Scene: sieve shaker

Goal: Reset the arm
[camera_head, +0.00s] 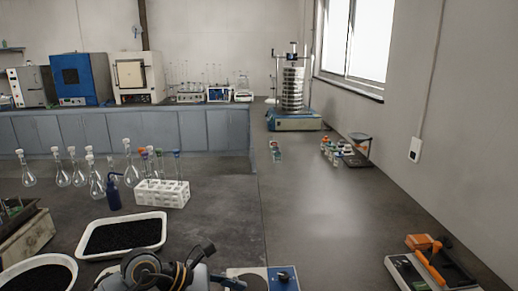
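A dark grey mechanism with yellow rings (172,272), which looks like part of my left arm and gripper, shows at the bottom edge, left of centre. It is cut off by the frame, and its fingers cannot be made out clearly, so I cannot tell whether it is open or holds anything. It is just below the white tray of black granules (124,236). My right gripper is not in view. The sieve shaker (295,123), with its stack of metal sieves (292,88), stands at the far end of the bench by the window.
A white rack (161,194) of tubes, a dark blue bottle (113,193) and several flasks (97,182) stand at left. A second granule tray (70,262) is lower left. An orange-handled device (430,266) is lower right. The bench's middle right (310,205) is clear.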

